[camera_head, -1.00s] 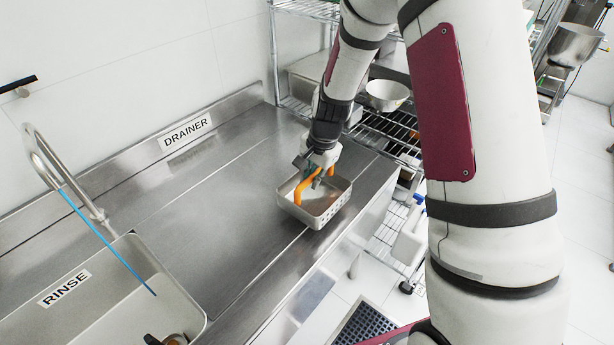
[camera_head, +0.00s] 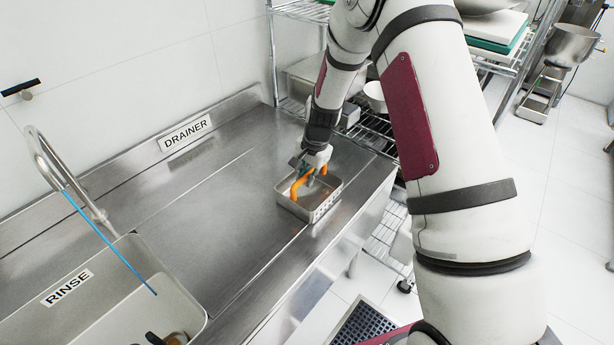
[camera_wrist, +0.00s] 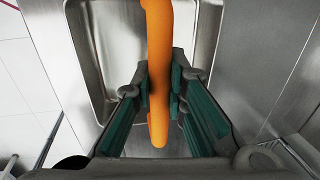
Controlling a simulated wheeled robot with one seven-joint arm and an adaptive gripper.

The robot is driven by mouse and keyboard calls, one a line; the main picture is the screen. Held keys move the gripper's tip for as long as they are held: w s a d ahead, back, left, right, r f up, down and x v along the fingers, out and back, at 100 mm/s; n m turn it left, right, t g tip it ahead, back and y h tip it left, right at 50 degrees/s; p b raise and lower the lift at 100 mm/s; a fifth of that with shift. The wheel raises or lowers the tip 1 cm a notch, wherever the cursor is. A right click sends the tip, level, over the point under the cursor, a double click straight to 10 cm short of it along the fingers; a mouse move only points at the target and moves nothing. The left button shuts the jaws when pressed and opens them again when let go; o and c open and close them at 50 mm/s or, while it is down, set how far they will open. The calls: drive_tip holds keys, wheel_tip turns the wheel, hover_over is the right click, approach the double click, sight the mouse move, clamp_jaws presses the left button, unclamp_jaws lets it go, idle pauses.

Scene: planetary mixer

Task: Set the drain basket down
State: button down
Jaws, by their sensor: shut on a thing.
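My gripper (camera_head: 309,173) comes from above and is shut on the orange handle. In the wrist view, the green-padded fingers (camera_wrist: 161,100) press on both sides of the handle (camera_wrist: 158,60), with the basket's metal rim (camera_wrist: 88,60) beyond. I cannot tell for sure whether the basket's underside touches the counter.
The rinse sink (camera_head: 100,300) with a curved faucet (camera_head: 55,175) is at the left. A wire rack (camera_head: 385,125) with containers stands behind the counter's right end. The counter left of the basket is clear. A floor grate (camera_head: 362,325) lies below the front edge.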

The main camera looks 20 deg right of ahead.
drive_tip(key=shift+f, duration=0.1)
drive_tip(key=c, duration=1.6)
unclamp_jaws()
drive_tip(key=s+r+n+t+b, duration=0.1)
drive_tip(key=s+r, duration=0.2)
drive_tip(key=r, duration=0.8)
drive_tip(key=s+r+n, duration=0.1)
drive_tip(key=s+r, duration=0.3)
drive_tip(key=r, duration=0.6)
drive_tip(key=s+r+n+t, duration=0.1)
drive_tip(key=s+r+n, duration=0.2)
drive_tip(key=s, duration=0.5)
drive_tip(key=s+r+n+t, duration=0.1)
drive_tip(key=s+r+n, duration=0.2)
drive_tip(key=s+r, duration=0.2)
drive_tip(key=s+r+n+h, duration=0.1)
drive_tip(key=s+r+n, duration=0.2)
drive_tip(key=s, duration=0.8)
drive_tip(key=shift+s+d+r+t, duration=0.15)
drive_tip(key=shift+s+r+t, duration=0.25)
drive_tip(key=shift+r, duration=0.45)
